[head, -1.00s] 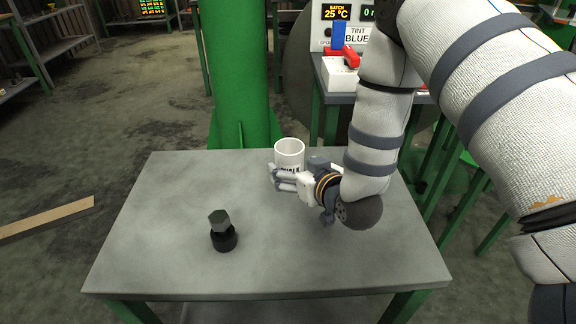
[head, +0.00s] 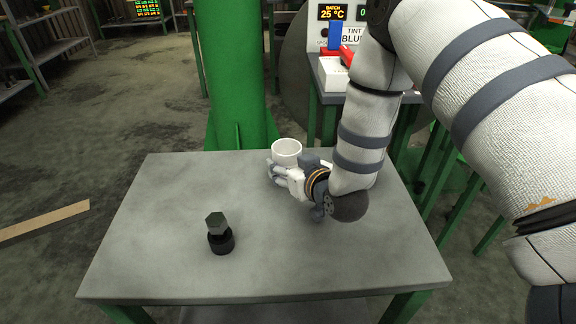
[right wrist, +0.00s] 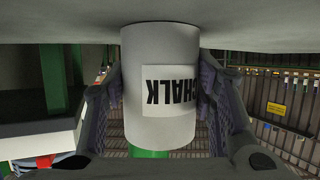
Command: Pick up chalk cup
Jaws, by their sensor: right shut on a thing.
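The white chalk cup (head: 286,150) is at the far edge of the grey table in the head view. My right gripper (head: 279,172) is shut around it from the near right side, and its fingers hide the cup's lower part. In the right wrist view the chalk cup (right wrist: 160,60) appears upside down, with its CHALK label facing the camera and a finger of my right gripper (right wrist: 158,95) against each side. I cannot tell whether the cup's base touches the table. My left gripper is not in view.
A dark hex-topped piece (head: 219,233) stands on the grey table (head: 150,200) at the front left. A green column (head: 230,70) rises just behind the table. A bench with a white box (head: 335,74) and displays stands at the back right. The table's middle is clear.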

